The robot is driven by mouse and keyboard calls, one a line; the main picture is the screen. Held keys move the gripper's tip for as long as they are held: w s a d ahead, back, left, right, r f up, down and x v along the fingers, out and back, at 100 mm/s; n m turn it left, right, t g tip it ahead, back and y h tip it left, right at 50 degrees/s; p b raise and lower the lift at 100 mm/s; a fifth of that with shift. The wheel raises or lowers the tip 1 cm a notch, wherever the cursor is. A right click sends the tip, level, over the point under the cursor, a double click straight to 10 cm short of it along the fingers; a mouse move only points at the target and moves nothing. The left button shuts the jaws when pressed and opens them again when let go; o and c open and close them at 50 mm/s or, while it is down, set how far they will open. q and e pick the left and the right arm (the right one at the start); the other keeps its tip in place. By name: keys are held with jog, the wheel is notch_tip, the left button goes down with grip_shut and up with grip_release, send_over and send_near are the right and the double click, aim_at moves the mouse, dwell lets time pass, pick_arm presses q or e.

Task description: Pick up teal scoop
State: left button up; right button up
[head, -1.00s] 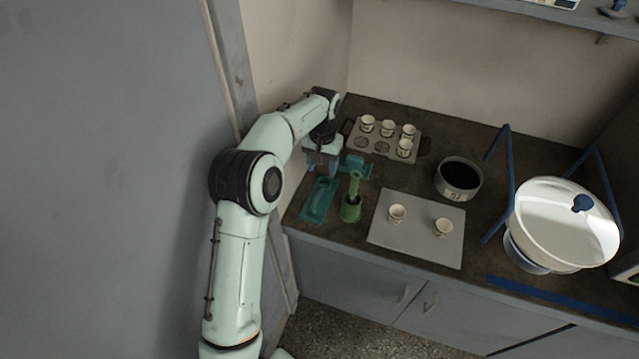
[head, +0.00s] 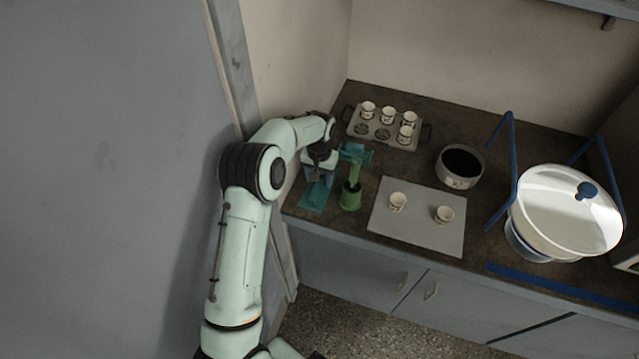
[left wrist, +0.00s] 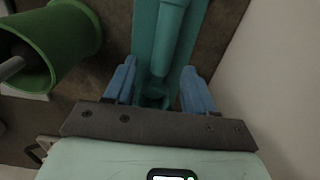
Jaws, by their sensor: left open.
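The teal scoop (left wrist: 168,45) lies lengthwise on a teal holder (left wrist: 144,28) in the left wrist view. In the head view the teal holder (head: 313,198) is at the left end of the counter, partly hidden under my left gripper (head: 318,177). My left gripper's two blue fingers (left wrist: 158,70) are open, one on each side of the scoop in the picture. I cannot tell whether they touch it. The scoop's near end is partly hidden by the gripper body. My right gripper is not in view.
A green cup (head: 350,202) with a green-handled tool stands close right of the holder.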

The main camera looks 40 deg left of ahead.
pick_arm(q)
jog(key=shift+f, duration=0.75)
grip_shut()
jog(key=shift+w+r, duration=0.1)
notch_tip(320, 180, up, 20)
jog(key=p, duration=0.2)
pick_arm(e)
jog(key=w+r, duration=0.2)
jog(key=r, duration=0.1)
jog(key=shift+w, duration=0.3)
pick_arm(q)
jog(key=shift+d, duration=0.1)
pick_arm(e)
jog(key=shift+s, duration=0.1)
